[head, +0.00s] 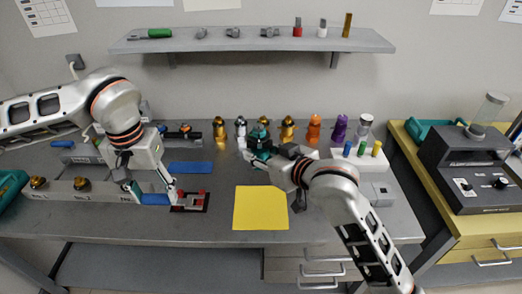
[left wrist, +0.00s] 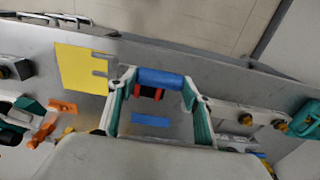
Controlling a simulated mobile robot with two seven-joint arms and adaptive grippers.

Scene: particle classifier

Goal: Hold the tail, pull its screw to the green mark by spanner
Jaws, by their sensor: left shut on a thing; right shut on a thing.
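My left gripper (head: 158,192) is low over the left front of the table, shut on a blue bar-like piece (head: 154,199). In the left wrist view this blue piece (left wrist: 160,78) lies crosswise between the teal-padded fingers. A dark fixture with red parts (head: 190,203) is right beside it, partly hidden in the wrist view. My right gripper (head: 260,147) is shut at the back middle of the table, near the row of figures. What it holds is hidden by its fingers. I cannot tell which pieces are the tail, screw or spanner, and no green mark can be made out.
A yellow sheet (head: 260,208) lies at the front middle and a blue rectangle (head: 190,168) behind the fixture. Several gold, orange and purple figures stand along the back. A wall shelf (head: 250,43) holds small tools. A grey machine (head: 465,165) is at the right.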

